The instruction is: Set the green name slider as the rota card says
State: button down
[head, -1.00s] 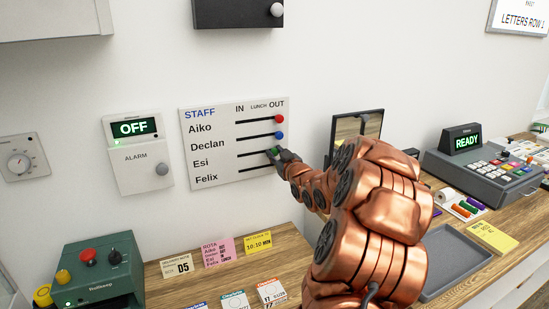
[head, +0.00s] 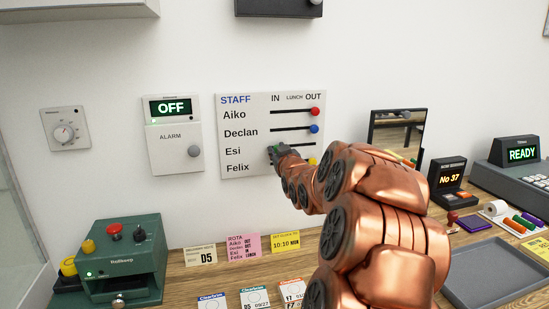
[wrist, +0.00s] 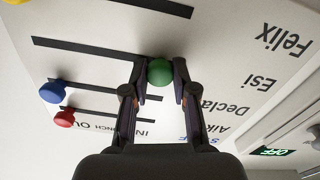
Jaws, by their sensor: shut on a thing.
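The white staff board (head: 233,173) on the wall has rows Aiko, Declan, Esi and Felix under IN, LUNCH and OUT. My gripper (head: 275,154) is at the left, IN end of the Esi row. In the wrist view my gripper (wrist: 159,75) has its two fingers on either side of the green knob (wrist: 160,72), shut on it. The knob sits at the end of its slot (wrist: 85,53) nearest the names. The pink rota card (head: 243,248) stands on the counter; its small print seems to give IN for Esi.
The red knob (head: 315,111), blue knob (head: 314,129) and yellow knob (head: 313,161) sit at the OUT end of their rows. The alarm box (head: 174,135) reads OFF, left of the board. A green machine (head: 120,262) and several cards stand below.

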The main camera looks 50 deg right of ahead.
jog(key=shift+w+a, duration=0.1)
jog(key=shift+a, duration=0.05)
jog(key=c, duration=0.9)
grip_release()
jog(key=shift+a, duration=0.1)
jog(key=v, duration=1.2)
